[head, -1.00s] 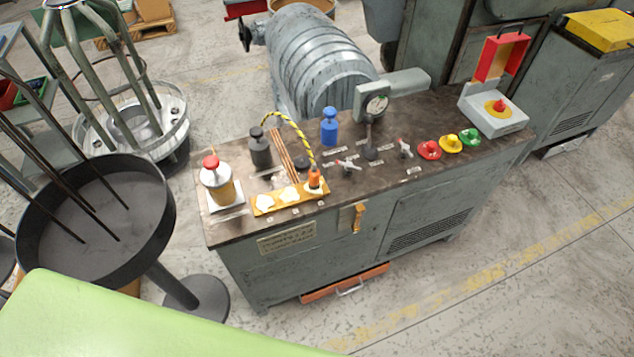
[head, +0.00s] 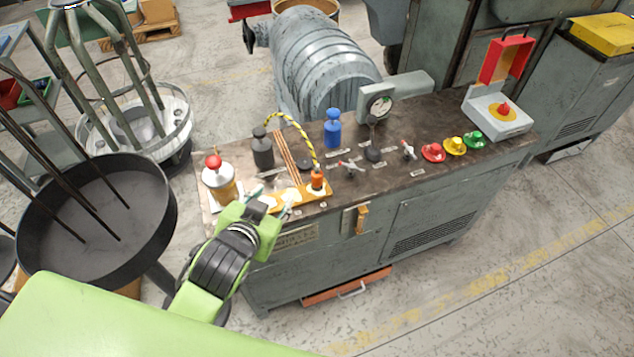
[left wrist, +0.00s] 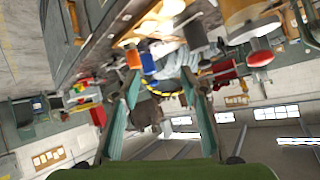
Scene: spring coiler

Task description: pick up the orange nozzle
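The orange nozzle (head: 317,180) stands upright at the right end of a yellow-orange strip (head: 311,192) on the bench, with a yellow-and-black striped hose (head: 299,128) arching up from it. In the left wrist view the orange nozzle (left wrist: 133,58) shows beyond the fingers, in a tilted, upside-down picture. My left gripper (head: 273,196) is over the left part of the strip, to the left of the nozzle and apart from it. Its two fingers are spread with nothing between them, as the left wrist view (left wrist: 162,88) also shows. My right gripper is not in view.
A red-topped canister (head: 219,182) stands just left of my gripper, with a dark bottle (head: 262,149) behind. A blue bottle (head: 332,128), small valves and coloured buttons (head: 453,145) stand to the right. A round dark pan (head: 95,220) is left of the bench.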

